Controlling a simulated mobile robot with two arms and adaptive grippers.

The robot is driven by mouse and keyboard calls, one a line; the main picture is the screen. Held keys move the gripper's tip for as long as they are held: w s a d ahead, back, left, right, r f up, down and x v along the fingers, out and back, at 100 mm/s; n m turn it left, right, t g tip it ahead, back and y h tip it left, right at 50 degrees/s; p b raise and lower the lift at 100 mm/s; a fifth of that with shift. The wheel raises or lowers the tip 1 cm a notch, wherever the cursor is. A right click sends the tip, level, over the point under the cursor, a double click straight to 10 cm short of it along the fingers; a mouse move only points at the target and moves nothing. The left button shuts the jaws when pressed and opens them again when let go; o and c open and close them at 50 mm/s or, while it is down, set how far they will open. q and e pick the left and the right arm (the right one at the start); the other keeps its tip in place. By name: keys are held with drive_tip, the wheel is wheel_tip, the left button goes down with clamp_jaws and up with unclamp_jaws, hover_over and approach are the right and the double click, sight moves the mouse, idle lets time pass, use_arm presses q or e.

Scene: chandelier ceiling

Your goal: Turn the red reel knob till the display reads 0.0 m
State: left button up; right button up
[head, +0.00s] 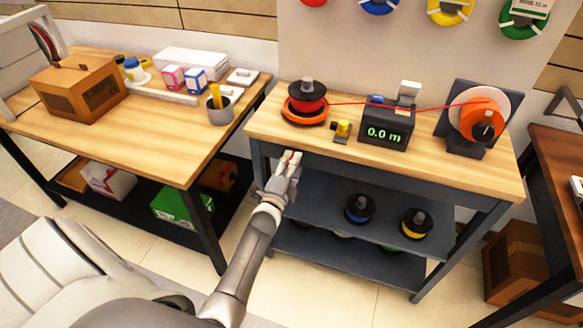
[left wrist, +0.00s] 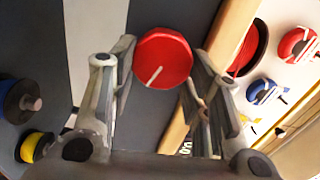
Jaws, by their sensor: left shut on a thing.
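The red reel knob (left wrist: 162,58) is round with a white pointer line and sits on the dark front of the workbench. My left gripper (head: 291,160) is at the bench's front edge, shut on the knob, with one finger on each side of it in the left wrist view. In the head view the fingers mostly hide the knob. The display (head: 384,134) on the dark box reads 0.0 m in green. A red line runs from the red spool (head: 306,97) past the box to the orange reel (head: 481,120). My right gripper is not in view.
A small yellow and black item (head: 342,130) lies on the workbench top (head: 290,133). Blue (head: 360,208) and yellow (head: 416,223) spools stand on the shelf below. A left table (head: 165,128) holds a cardboard box (head: 80,90) and a grey cup (head: 219,112).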

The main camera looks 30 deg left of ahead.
use_arm(q)
drive_tip(key=shift+m, duration=0.5)
drive_tip(key=shift+f, duration=0.1)
drive_tip(key=o, duration=1)
drive_tip(key=shift+o, duration=0.2)
drive_tip(key=v, duration=1.2)
